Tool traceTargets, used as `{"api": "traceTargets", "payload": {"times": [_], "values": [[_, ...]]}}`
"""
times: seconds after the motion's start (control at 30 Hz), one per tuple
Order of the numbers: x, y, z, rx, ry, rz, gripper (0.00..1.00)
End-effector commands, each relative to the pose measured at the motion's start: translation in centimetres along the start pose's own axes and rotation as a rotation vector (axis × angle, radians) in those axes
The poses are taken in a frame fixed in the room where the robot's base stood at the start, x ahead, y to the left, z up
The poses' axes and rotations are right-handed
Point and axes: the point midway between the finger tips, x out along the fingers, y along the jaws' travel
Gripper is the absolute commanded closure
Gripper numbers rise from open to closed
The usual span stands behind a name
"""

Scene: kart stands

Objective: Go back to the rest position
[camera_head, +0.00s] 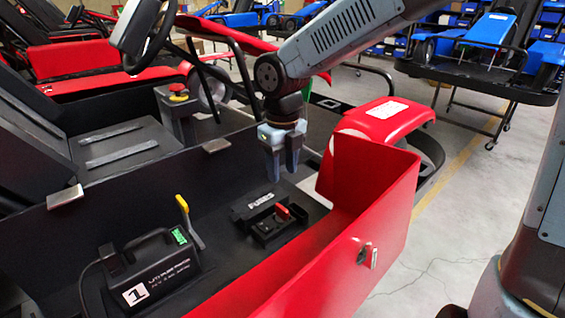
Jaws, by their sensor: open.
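My gripper (281,160) points down over the open compartment of the red kart (345,215), above and behind the fuse box (272,220). Its two fingers are a little apart, with nothing visible between them. The fuse box is black, marked "FUSES", with a red switch or part (283,212) on it. My arm reaches in from the upper right. The fingertips appear apart from the fuse box; their exact height is hard to tell.
A black battery-like unit (158,270) with a green display and a yellow lever (190,222) stand in the compartment. A steering wheel (143,35) and red emergency button (178,92) are at upper left. Blue karts on a stand (480,75) are behind.

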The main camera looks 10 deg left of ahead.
Motion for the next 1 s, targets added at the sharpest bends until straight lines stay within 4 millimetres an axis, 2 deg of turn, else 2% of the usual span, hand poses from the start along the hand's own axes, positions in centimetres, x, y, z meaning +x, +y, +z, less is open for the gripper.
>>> {"api": "traceTargets", "payload": {"times": [0.27,0.37,0.47,0.67,1.0], "values": [[-0.9,-0.1,0.0,0.009,-0.002,-0.001,0.55],[-1.0,-0.4,0.4,0.070,-0.017,-0.007,0.55],[-1.3,-1.2,1.2,0.213,-0.052,-0.015,0.55],[-2.6,-3.7,3.3,0.628,-0.169,-0.016,0.55],[-6.1,-8.4,6.3,1.332,-0.394,0.081,0.55]]}}
